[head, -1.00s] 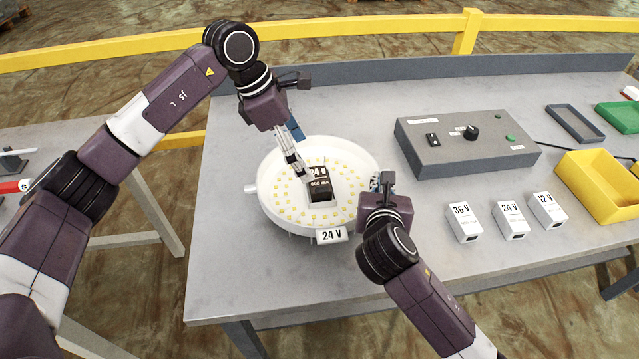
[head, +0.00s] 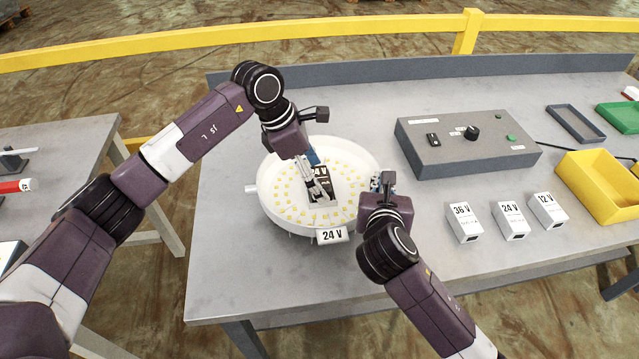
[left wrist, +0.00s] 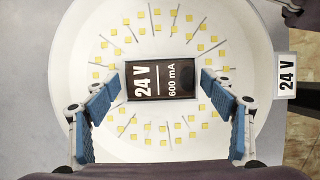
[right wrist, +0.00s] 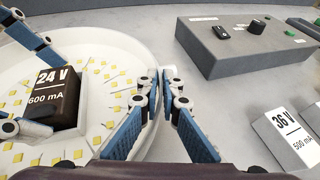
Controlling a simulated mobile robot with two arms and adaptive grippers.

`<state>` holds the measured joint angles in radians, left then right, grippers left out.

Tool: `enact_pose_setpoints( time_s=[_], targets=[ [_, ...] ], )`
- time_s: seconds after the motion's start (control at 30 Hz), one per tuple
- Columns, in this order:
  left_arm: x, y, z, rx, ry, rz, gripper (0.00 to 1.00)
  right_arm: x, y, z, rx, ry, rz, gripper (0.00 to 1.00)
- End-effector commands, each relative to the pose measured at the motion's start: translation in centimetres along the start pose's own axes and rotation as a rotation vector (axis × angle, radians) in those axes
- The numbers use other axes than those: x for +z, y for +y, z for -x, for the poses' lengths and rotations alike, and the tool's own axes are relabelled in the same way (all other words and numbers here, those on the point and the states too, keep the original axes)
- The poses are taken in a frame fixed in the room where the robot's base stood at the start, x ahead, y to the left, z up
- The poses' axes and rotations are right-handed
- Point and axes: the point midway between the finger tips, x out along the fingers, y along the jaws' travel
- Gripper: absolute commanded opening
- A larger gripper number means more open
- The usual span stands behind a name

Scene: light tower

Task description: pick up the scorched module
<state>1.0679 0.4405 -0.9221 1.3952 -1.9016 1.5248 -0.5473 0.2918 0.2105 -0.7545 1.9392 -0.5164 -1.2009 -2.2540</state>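The scorched module (left wrist: 160,82) is a black block marked 24 V 600 mA. It sits in the middle of the round white lamp dish (head: 270,205), and shows dark in the right wrist view (right wrist: 68,100). My left gripper (head: 317,190) is over the module and hides part of it in the head view. In the left wrist view its blue fingers (left wrist: 164,80) are spread, one at each end of the module, with a gap on the right side. My right gripper (right wrist: 160,80) is closed on the dish's rim at the right, one finger on each side of the wall.
White modules marked 36 V (head: 463,222), 24 V (head: 511,220) and 12 V (head: 547,210) stand to the right. A grey control box (head: 465,145) is behind them. A yellow bin (head: 598,190), a grey tray (head: 575,123) and a green tray (head: 622,117) are at far right.

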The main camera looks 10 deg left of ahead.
Motion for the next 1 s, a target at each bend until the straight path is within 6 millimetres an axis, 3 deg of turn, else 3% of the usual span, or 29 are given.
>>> enact_pose_setpoints(
  time_s=[0.07, 0.37, 0.67, 1.0],
  targets=[
    [0.0, 0.0, 0.0, 0.0, 0.0, 0.0, 0.64, 0.0, 0.0, 0.0, 0.0, 0.0, 0.0, 0.0],
    [0.0, 0.0, 0.1, 0.0, 0.0, 0.0, 0.31, 0.0, 0.0, 0.0, 0.0, 0.0, 0.0, 0.0],
    [0.3, 0.1, 0.7, 0.003, -0.003, -0.002, 0.3, 0.0, 0.0, 0.0, 0.0, 0.0, 0.0, 0.0],
    [2.7, 0.1, 6.5, 0.005, -0.002, -0.002, 0.3, 0.0, 0.0, 0.0, 0.0, 0.0, 0.0, 0.0]
  ],
)
